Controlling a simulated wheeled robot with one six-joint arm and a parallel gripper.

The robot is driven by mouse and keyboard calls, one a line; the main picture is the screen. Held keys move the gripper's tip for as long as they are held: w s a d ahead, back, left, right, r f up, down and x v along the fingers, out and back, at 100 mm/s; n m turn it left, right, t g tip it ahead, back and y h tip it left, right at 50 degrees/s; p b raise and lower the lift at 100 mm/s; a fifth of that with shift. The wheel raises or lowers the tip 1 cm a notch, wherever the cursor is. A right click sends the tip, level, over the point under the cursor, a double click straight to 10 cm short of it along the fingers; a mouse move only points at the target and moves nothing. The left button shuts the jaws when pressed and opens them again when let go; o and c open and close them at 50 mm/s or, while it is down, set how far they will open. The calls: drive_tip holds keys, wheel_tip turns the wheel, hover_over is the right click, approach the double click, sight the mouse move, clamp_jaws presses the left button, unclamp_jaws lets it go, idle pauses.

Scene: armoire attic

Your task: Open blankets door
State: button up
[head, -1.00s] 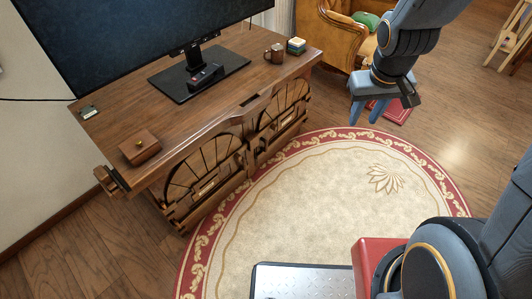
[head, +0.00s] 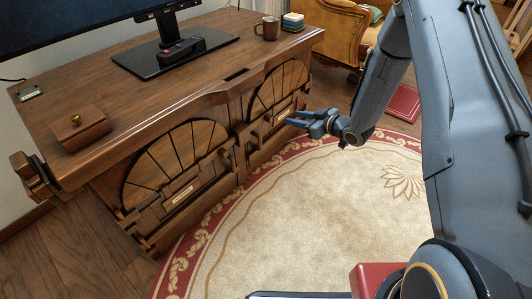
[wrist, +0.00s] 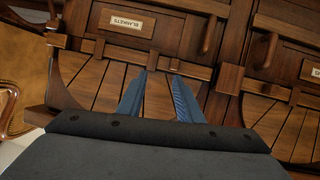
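The blankets door (head: 277,92) is the right-hand fan-slatted door in the front of the wooden cabinet (head: 215,62), on the armchair's side. It looks shut. In the wrist view, which is turned over relative to the head view, the blankets label (wrist: 126,23) is at upper left. A curved wooden handle (wrist: 207,35) stands to the label's right on that door. My gripper (head: 289,121) is in front of this door, fingers towards it. In the wrist view my gripper (wrist: 159,75) has two blue fingers apart with nothing between them, over the door's slats, away from the handle.
A second fan-slatted door (head: 178,158) with its own label is left of the blankets door. A monitor stand (head: 175,55), a mug (head: 268,28) and a small wooden box (head: 80,129) stand on top. An armchair (head: 335,30) is behind right. The rug (head: 300,215) in front is clear.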

drive_tip(key=s+a+f+n+g+y+b, duration=0.1)
drive_tip(key=s+a+f+n+y+b, duration=0.2)
drive_tip(key=f+y+b, duration=0.7)
drive_tip(key=w+a+f+h, duration=0.2)
drive_tip(key=a+f+h, duration=0.1)
drive_tip(key=a, duration=0.5)
drive_tip(key=shift+w+a+m+h, duration=0.25)
drive_tip(key=shift+m+h, duration=0.05)
drive_tip(key=shift+c, duration=0.2)
clamp_jaws()
